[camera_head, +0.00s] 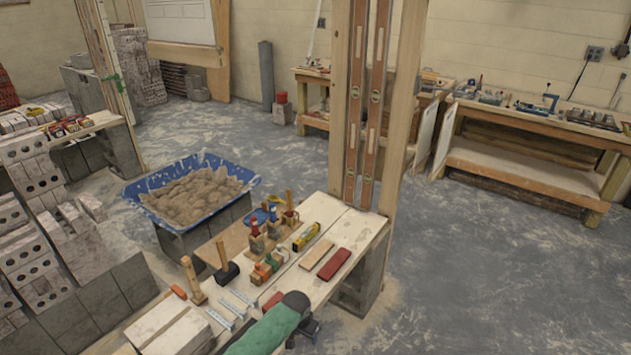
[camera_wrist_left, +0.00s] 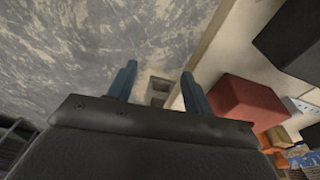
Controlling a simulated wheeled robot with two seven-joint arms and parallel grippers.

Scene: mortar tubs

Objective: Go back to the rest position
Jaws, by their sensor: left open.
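My left gripper (camera_head: 305,327) is at the bottom of the head view, at the near edge of the plank table, with its green arm (camera_head: 268,330) behind it. In the left wrist view its two blue-grey fingers (camera_wrist_left: 156,85) stand apart with nothing held between them. The grey floor and a grey block far below show past the fingertips. A red block (camera_wrist_left: 238,105) lies to the right of the right finger, apart from it as far as I can tell. My right gripper is in neither view.
The plank table (camera_head: 345,235) holds a black-headed mallet (camera_head: 227,270), a yellow level (camera_head: 306,237), a red bar (camera_head: 334,264) and several small tools. A blue mortar tub (camera_head: 190,192) stands behind it. A wooden post (camera_head: 405,110) rises at the far end. Floor at right is clear.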

